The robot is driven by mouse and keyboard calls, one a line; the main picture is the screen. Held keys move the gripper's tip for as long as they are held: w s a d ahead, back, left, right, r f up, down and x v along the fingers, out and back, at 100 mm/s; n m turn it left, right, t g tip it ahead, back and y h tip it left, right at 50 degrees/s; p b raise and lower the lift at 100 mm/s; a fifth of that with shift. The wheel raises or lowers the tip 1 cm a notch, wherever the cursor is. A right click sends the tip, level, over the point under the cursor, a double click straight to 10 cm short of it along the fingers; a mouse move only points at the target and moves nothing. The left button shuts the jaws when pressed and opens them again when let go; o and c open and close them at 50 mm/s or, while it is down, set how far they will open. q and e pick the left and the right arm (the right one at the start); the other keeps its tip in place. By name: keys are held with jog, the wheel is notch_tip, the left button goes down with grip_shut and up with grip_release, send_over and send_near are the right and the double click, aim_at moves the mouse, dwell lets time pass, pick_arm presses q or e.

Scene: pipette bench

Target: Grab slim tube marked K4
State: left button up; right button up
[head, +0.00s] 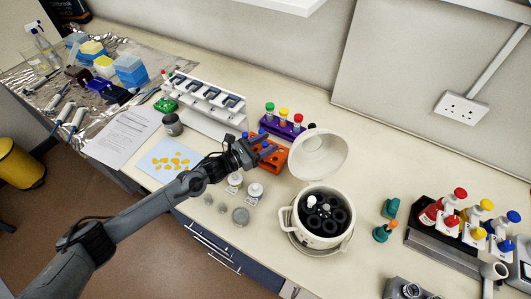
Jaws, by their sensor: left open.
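No K4 mark is readable on any tube at this size. My left gripper (266,148) is open over the orange rack (276,165), near its upper left part, and hides much of that rack and whatever stands in it. I cannot tell whether a tube is between the fingers. Just behind, a purple rack (284,129) holds tubes with a green cap (270,106), a yellow cap (284,112) and a red cap (298,118). My right gripper is not in view.
A centrifuge (298,226) with its white lid (318,152) raised stands close to the right of my left gripper. Small white jars (255,191) stand in front. A white pipette stand (213,108) is at the left.

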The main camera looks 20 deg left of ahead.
pick_arm(q)
jog(key=shift+c, duration=0.5)
grip_shut()
